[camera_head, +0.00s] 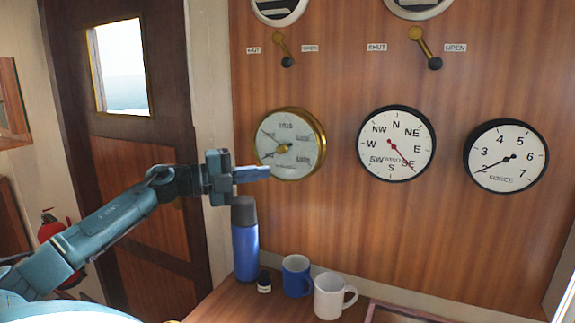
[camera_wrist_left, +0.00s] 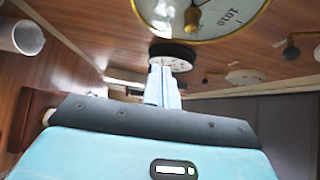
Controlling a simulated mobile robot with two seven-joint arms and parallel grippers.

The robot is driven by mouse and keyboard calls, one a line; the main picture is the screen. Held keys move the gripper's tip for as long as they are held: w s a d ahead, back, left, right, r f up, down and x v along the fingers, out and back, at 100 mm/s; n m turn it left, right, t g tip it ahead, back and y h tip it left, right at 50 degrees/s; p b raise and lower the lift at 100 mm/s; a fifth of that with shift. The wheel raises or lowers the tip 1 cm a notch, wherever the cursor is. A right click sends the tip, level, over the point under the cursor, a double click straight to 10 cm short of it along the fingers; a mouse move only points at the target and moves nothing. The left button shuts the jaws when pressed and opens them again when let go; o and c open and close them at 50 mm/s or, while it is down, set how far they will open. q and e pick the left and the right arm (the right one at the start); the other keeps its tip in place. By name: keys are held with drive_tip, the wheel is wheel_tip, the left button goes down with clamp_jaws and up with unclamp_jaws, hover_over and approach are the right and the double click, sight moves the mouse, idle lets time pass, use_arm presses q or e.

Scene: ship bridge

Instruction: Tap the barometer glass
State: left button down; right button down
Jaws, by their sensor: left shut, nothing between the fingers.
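The barometer (camera_head: 289,135) is a round dial with a brass rim and a pale face, mounted on the wood panel. In the left wrist view part of its face and brass rim (camera_wrist_left: 236,17) shows at the top edge. My left gripper (camera_head: 268,173) is shut and empty. Its fingertips point right and, in the head view, appear just in front of the dial's lower left rim. In the left wrist view the shut fingers (camera_wrist_left: 163,72) lie below the barometer in the picture. I cannot tell whether they touch it. My right gripper is not in view.
A wind dial (camera_head: 397,135) and a force dial (camera_head: 506,152) hang to the right. Two levers, one a brass lever (camera_head: 420,42), sit above.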

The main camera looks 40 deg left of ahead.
sight(304, 164)
use_arm(q)
drive_tip(key=w+b, duration=0.1)
drive_tip(key=w, duration=0.1)
drive_tip(key=w+d+b, duration=0.1)
drive_tip(key=w, duration=0.2)
drive_tip(key=w+b, duration=0.1)
drive_tip(key=w, duration=0.1)
drive_tip(key=shift+w+d+f, duration=0.15)
drive_tip(key=shift+w+f, duration=0.1)
drive_tip(key=shift+f, duration=0.05)
drive_tip(key=shift+w+r+b, duration=0.1)
drive_tip(key=shift+w+b, duration=0.25)
drive_tip(key=shift+b, duration=0.15)
drive_tip(key=shift+w+r, duration=0.15)
drive_tip(key=shift+w, duration=0.05)
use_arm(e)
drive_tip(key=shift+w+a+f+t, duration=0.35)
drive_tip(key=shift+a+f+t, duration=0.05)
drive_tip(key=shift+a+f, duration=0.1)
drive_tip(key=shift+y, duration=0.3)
